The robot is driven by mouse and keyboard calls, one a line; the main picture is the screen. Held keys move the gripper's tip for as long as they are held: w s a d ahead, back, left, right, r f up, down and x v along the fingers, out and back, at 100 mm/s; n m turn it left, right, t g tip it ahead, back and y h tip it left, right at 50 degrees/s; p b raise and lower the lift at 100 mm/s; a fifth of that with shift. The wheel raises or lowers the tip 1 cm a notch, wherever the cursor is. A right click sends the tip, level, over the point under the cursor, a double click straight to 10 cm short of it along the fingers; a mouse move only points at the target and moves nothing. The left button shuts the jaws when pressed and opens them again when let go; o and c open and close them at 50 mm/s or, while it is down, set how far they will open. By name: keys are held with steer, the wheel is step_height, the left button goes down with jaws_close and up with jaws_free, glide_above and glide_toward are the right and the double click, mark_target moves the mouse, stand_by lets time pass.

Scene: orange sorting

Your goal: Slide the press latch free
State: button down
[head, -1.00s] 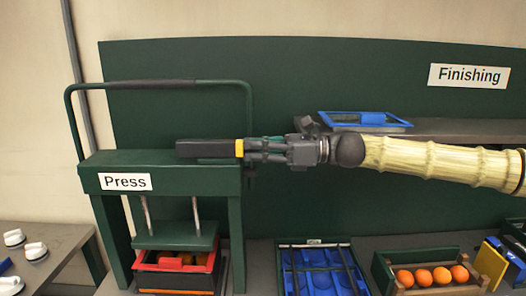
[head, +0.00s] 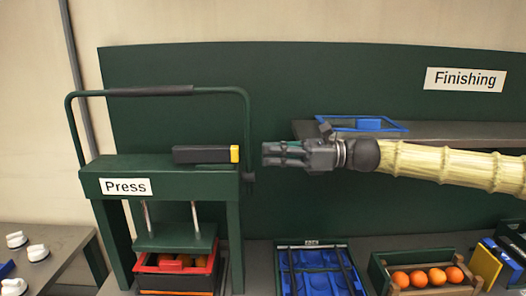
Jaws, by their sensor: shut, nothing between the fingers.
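The green press (head: 160,172) stands at the left with a "Press" label and a tall handle bar (head: 150,91) raised above it. The latch, a black block (head: 201,155) with a yellow end (head: 234,154), lies on top of the press toward its right side. My gripper (head: 264,155) is just right of the yellow end, level with it, pointing left. It is shut and empty, with a gap between its fingertips and the latch. A red tray (head: 207,267) holding orange items sits under the press plate.
A blue tray (head: 283,272) with a moulded insert lies right of the press. A wooden crate (head: 443,284) of oranges stands further right. A blue-rimmed tray (head: 404,128) rests on the shelf behind my arm. White knobs (head: 37,252) are on the left table.

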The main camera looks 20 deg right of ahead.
steer(key=b+v, duration=0.2)
steer(key=v, duration=0.6)
steer(key=shift+d+f, duration=0.15)
steer(key=shift+d, duration=0.15)
